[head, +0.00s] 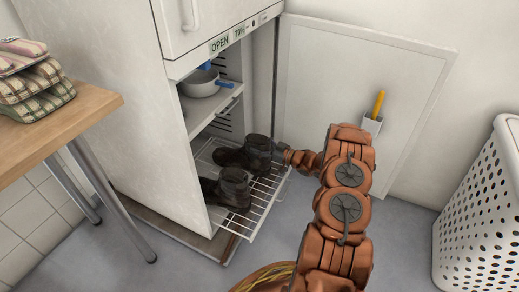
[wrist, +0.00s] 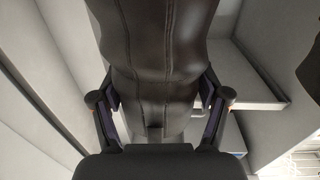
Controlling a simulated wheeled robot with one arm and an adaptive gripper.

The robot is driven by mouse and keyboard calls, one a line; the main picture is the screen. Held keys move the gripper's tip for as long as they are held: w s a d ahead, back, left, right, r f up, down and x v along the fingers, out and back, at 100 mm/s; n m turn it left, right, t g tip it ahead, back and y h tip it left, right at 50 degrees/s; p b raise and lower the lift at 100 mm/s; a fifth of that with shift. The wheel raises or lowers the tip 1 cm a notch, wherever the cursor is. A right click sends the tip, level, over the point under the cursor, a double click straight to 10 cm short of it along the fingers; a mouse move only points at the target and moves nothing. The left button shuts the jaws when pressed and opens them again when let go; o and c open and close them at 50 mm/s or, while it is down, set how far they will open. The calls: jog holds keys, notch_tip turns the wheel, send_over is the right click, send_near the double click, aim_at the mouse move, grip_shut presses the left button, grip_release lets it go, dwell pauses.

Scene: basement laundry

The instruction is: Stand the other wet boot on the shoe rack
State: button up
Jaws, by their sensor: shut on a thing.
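Two dark boots are at the pulled-out white wire rack (head: 262,207) of the open cabinet. The nearer boot (head: 232,188) stands upright on the wires. The farther boot (head: 256,150) is upright at the rack's back part, toe pointing left into the cabinet. My gripper (head: 279,152) is at the right side of this farther boot's shaft. In the wrist view my gripper (wrist: 160,105) is shut on the dark boot shaft (wrist: 155,50), one finger on each side. I cannot tell whether the held boot's sole touches the wires; the sole is hidden in the wrist view.
The white cabinet (head: 115,95) has its door (head: 330,80) swung open behind my arm. A shelf above holds a pale pot (head: 200,85). A wooden table (head: 75,118) with folded cloths (head: 35,75) is left. A perforated white basket (head: 485,215) stands right.

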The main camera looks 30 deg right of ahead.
jog(key=shift+f, duration=0.25)
jog(key=o, duration=1.8)
jog(key=p+v, duration=0.3)
jog(key=v, duration=0.9)
jog(key=shift+p, duration=0.4)
jog(key=shift+f, duration=0.1)
